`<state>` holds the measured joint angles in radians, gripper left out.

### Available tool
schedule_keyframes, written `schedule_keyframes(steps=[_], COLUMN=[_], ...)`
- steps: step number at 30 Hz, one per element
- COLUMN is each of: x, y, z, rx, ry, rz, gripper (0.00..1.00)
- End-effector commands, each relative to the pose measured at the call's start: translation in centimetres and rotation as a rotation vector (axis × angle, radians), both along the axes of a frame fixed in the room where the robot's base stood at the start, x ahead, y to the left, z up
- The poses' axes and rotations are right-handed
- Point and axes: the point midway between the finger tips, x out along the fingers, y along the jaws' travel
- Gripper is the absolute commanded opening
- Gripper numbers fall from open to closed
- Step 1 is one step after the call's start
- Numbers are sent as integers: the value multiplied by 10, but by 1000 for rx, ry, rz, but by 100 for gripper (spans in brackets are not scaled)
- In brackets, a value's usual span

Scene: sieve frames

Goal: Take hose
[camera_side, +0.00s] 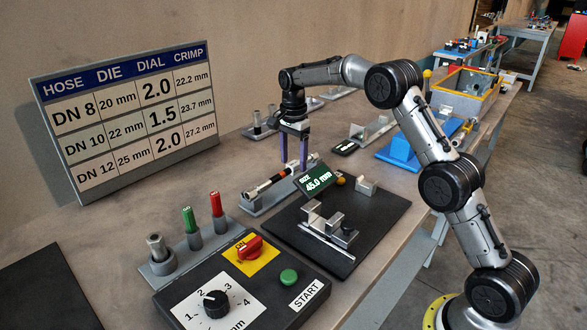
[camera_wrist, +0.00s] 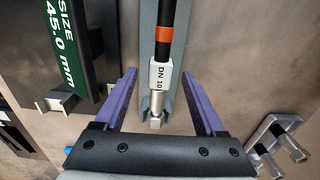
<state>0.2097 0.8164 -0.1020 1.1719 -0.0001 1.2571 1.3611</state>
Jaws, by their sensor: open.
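The hose (camera_side: 268,184) is black with an orange band and metal ends. It lies in a grey cradle (camera_side: 262,208) on the bench. My gripper (camera_side: 293,162) has purple fingers and is open, close above the hose, pointing down. In the wrist view my gripper's fingers (camera_wrist: 158,72) stand on either side of the labelled end, with a visible gap on each side. Nothing is held.
A green "45.0 mm" size display (camera_side: 318,179) stands close on the right, by a black plate (camera_side: 385,212) with metal blocks. A control box (camera_side: 225,285) with a dial and green button is in front. Upright red and green pieces (camera_side: 216,207) stand left. A chart board (camera_side: 128,115) stands behind.

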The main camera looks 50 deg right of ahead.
Motion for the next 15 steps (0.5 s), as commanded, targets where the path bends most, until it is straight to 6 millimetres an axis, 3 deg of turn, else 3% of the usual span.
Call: schedule_keyframes(steps=[3, 11, 12, 15], x=[0, 0, 0, 0], y=[0, 0, 0, 0], z=[-12, -16, -16, -15], rx=[0, 0, 0, 0], ry=[0, -2, -2, -2], rz=[0, 0, 0, 0], gripper=[72, 72, 70, 52])
